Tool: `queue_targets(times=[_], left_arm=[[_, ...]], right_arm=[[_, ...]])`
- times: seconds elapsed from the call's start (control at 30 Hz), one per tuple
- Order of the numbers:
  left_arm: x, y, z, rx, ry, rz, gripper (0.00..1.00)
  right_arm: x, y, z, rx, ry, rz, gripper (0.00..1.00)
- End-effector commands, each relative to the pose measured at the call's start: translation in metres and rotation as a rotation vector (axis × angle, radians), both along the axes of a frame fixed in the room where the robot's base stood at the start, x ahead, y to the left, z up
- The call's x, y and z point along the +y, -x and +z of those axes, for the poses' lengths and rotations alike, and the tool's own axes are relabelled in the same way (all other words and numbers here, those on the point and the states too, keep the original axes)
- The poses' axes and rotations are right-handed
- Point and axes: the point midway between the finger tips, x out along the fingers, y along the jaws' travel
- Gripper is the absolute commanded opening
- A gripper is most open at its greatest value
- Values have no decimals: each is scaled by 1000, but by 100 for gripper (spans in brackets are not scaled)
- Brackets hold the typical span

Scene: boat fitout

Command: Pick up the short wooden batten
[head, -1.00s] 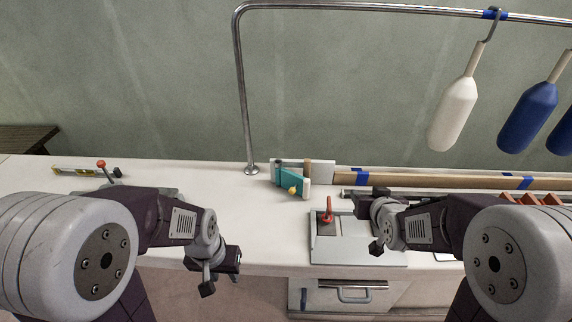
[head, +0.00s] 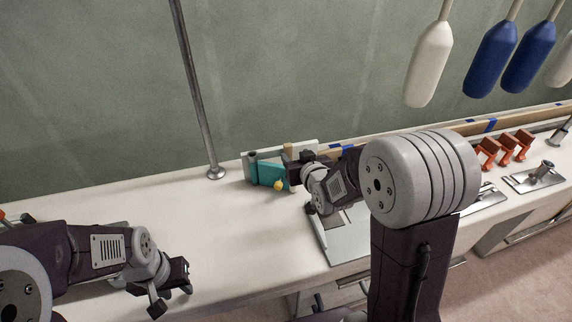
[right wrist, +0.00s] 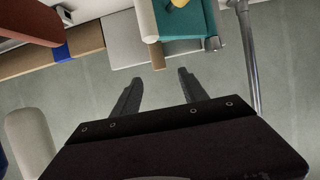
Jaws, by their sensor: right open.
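The short wooden batten (head: 287,150) appears as a light-brown end standing at the back of the counter, beside a teal block. In the right wrist view the batten (right wrist: 147,28) is at the top centre, leaning against the teal block (right wrist: 183,24). My right gripper (right wrist: 158,78) is open and empty, its fingertips just apart from the batten's end in the picture. In the head view the right gripper (head: 299,172) is beside the teal block and hides part of the batten. My left gripper (head: 181,277) is over the front left of the counter; its jaws are unclear.
A metal post (head: 199,110) rises from the counter left of the teal block. A yellow knob (head: 279,185) is on the block's front. White and blue fenders (head: 489,58) hang at upper right. Orange clamps (head: 503,147) stand right. The counter (head: 215,230) is clear between the arms.

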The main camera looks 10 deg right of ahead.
Motion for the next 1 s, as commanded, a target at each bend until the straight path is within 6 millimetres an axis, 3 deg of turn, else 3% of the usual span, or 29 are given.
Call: queue_targets(times=[0.13,0.37,0.6,0.87,1.0], left_arm=[[0,0,-4,0,0,0,36],[0,0,-6,0,0,0,36],[0,0,-11,0,0,0,36],[0,0,-10,0,0,0,36],[0,0,-10,0,0,0,36]], right_arm=[[1,-21,-11,2,0,0,51],[1,-33,-17,1,0,0,51],[2,-68,-36,2,0,0,51],[2,-72,-37,1,0,0,51],[2,-72,-37,1,0,0,12]])
